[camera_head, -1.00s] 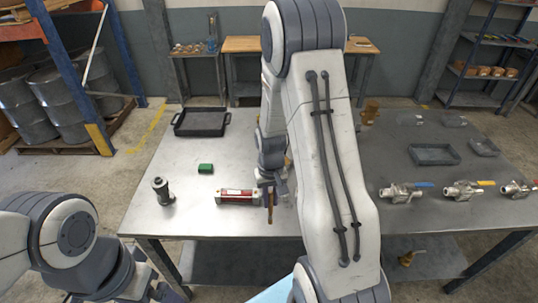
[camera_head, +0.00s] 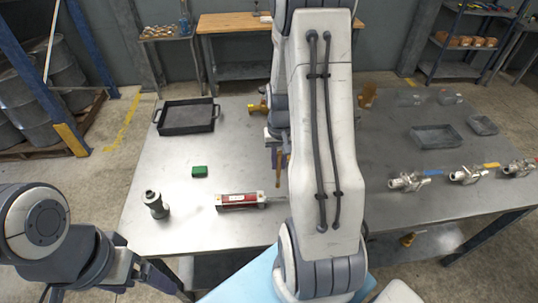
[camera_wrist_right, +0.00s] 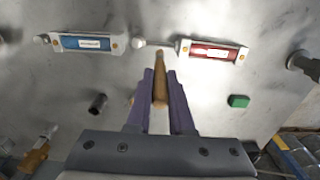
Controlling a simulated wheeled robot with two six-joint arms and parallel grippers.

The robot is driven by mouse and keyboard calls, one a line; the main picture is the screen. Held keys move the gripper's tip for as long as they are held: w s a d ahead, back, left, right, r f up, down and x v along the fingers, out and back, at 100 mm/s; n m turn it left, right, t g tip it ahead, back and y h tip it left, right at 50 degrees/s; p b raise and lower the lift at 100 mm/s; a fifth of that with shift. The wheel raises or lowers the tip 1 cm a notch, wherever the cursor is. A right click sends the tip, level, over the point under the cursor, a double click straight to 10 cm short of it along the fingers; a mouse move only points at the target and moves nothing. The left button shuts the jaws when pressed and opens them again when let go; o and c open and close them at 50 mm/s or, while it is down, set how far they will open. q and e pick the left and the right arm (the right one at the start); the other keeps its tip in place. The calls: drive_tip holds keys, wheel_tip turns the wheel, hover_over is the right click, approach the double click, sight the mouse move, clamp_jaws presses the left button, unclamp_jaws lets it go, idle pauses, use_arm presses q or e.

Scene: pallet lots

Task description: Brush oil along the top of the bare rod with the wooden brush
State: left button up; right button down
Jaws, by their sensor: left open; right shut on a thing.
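The red cylinder (camera_head: 237,201) lies on the metal table, its bare rod (camera_head: 274,199) pointing right. In the right wrist view the red cylinder (camera_wrist_right: 212,52) is right of centre, and its rod (camera_wrist_right: 176,43) points left. My right gripper (camera_head: 280,158), with purple fingers (camera_wrist_right: 159,88), is shut on the wooden brush (camera_wrist_right: 160,80). The brush (camera_head: 278,174) points down, its tip close to the rod; I cannot tell whether they touch. My left gripper (camera_head: 138,275) is open and empty at the lower left, off the table, partly unclear.
A blue cylinder (camera_wrist_right: 86,43) lies beside the red one, hidden by my arm in the head view. A green block (camera_head: 200,171), a grey fitting (camera_head: 155,204) and a black tray (camera_head: 186,117) are on the left. Valves (camera_head: 465,174) line the right side.

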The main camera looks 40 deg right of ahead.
sight(277, 178)
drive_tip(key=shift+f, duration=0.25)
drive_tip(key=shift+a+f+b, duration=0.1)
drive_tip(key=shift+f+b, duration=0.2)
drive_tip(key=shift+b, duration=0.1)
drive_tip(key=f+b, duration=0.4)
drive_tip(key=shift+w+a+f, duration=0.2)
drive_tip(key=shift+f, duration=0.25)
drive_tip(key=shift+s, duration=0.1)
drive_tip(key=shift+f+b, duration=0.35)
drive_tip(key=shift+f, duration=0.15)
idle(0.6)
drive_tip(key=shift+r, duration=0.15)
drive_tip(key=shift+d, duration=0.15)
